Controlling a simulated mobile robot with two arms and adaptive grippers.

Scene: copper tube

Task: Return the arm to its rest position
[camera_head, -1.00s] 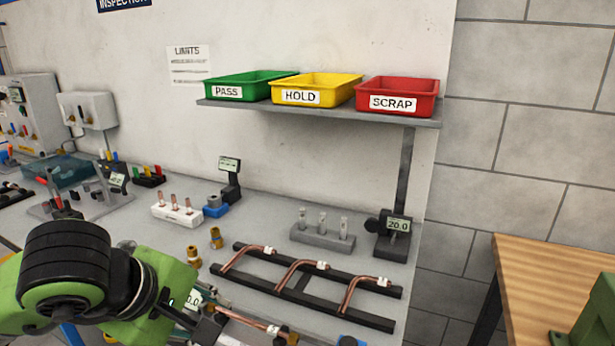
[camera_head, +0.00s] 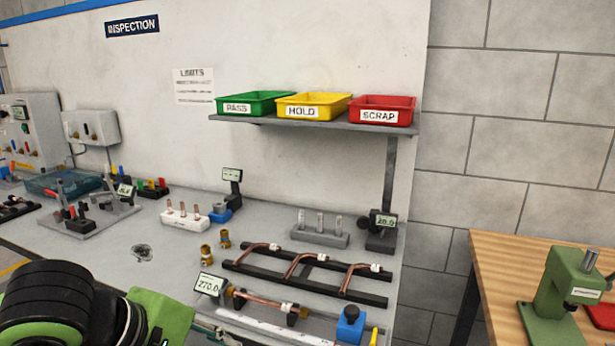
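My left arm (camera_head: 160,318), green with a black joint, comes in at the lower left corner. Its gripper is not visible; it is out of frame or hidden. My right arm and gripper are not in view. A copper tube (camera_head: 262,301) with brass-coloured end pieces and a white tag lies at the front of the bench beside a display reading 270.0 (camera_head: 209,285). Three bent, tagged copper tubes (camera_head: 306,263) lie across a black rack (camera_head: 240,267).
A shelf (camera_head: 340,126) carries the green PASS bin (camera_head: 252,104), yellow HOLD bin (camera_head: 313,106) and red SCRAP bin (camera_head: 381,110). Two brass fittings (camera_head: 207,254) stand left of the rack. A blue block (camera_head: 350,325) is at the front. A wooden table (camera_head: 500,262) with a green press (camera_head: 560,290) stands right.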

